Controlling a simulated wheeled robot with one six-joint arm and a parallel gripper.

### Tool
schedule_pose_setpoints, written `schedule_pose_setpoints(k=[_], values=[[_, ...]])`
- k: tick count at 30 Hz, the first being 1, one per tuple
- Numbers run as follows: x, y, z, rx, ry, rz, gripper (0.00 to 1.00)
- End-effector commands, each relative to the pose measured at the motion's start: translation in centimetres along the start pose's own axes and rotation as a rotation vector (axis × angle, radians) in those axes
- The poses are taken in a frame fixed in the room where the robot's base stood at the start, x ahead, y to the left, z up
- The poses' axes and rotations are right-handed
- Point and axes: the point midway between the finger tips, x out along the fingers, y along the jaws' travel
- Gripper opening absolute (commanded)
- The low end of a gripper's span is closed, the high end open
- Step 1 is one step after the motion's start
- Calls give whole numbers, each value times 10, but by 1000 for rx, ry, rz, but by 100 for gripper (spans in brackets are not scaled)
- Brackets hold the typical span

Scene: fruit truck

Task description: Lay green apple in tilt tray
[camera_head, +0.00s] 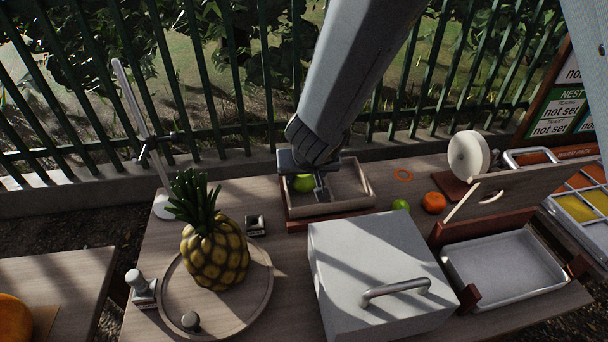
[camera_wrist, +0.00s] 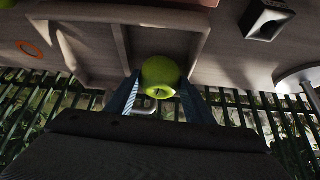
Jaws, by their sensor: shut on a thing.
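The green apple (camera_head: 304,183) is between the fingers of my gripper (camera_head: 309,186), which is over or inside the tilt tray. In the wrist view the green apple (camera_wrist: 161,76) sits between the two fingertips of my gripper (camera_wrist: 160,92), and the gripper is shut on it. The tilt tray (camera_head: 350,203) is a shallow wooden tray with raised walls at the back middle of the table. Its wall also shows in the wrist view (camera_wrist: 121,46). I cannot tell whether the apple touches the tray floor.
A white box with a handle (camera_head: 370,265) stands in front of the tray. A pineapple (camera_head: 214,255) stands on a round board (camera_head: 262,290) at left. A lime (camera_head: 400,204) and an orange (camera_head: 434,202) lie right of the tray. A metal pan (camera_head: 505,265) is at right.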

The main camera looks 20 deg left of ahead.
Motion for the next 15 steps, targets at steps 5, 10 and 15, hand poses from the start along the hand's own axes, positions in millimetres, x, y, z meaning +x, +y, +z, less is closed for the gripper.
schedule_pose_setpoints(k=[5,10,15], values=[[2,0,1,0,0,0,21],[4,0,2,-1,0,0,21],[5,0,3,-2,0,0,21]])
